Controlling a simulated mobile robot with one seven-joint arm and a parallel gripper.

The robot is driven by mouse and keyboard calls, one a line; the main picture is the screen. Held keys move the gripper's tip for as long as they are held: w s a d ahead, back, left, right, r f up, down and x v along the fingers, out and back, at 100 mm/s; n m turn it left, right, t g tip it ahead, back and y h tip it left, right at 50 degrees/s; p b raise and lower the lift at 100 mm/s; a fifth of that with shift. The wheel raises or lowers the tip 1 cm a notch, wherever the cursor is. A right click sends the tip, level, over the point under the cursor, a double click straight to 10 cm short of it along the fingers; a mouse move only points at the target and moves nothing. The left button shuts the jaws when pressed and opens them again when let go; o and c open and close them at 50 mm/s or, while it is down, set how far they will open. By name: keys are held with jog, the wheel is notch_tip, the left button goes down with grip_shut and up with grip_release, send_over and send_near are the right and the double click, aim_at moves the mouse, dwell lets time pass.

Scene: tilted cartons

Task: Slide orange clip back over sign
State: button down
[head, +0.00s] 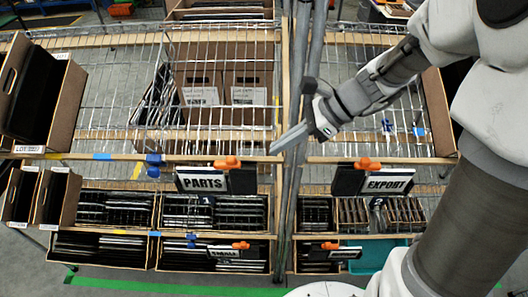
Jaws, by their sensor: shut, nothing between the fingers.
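My gripper (293,137) is shut and empty. It hangs in front of the vertical posts in the middle of the rack, with its fingers pointing left. The PARTS sign (203,180) is on the upper shelf edge to its lower left, with an orange clip (228,163) at its top right. The EXPORT sign (389,182) is to its lower right, with an orange clip (368,164) at its top left. Two lower signs (236,252) (330,256) also have orange clips (241,245) (329,246). Whether each clip fully covers its sign edge is too small to tell.
Tilted cartons (50,95) of dark flat items stand at left, and more cartons fill the lower shelves. Blue clips (154,160) sit on the shelf edge. Posts (297,100) divide the rack. My arm covers the right side.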

jog(key=v, duration=0.5)
jog(key=shift+d+r, duration=0.2)
jog(key=shift+r, duration=0.05)
jog(key=s+d+r+n+t+h, duration=0.2)
jog(key=s+n+h, duration=0.2)
jog(key=n, duration=0.5)
jog(key=s+d+r+n+t+h, duration=0.3)
jog(key=s+n+h, duration=0.2)
jog(key=s+n, duration=0.4)
jog(key=shift+d, duration=0.35)
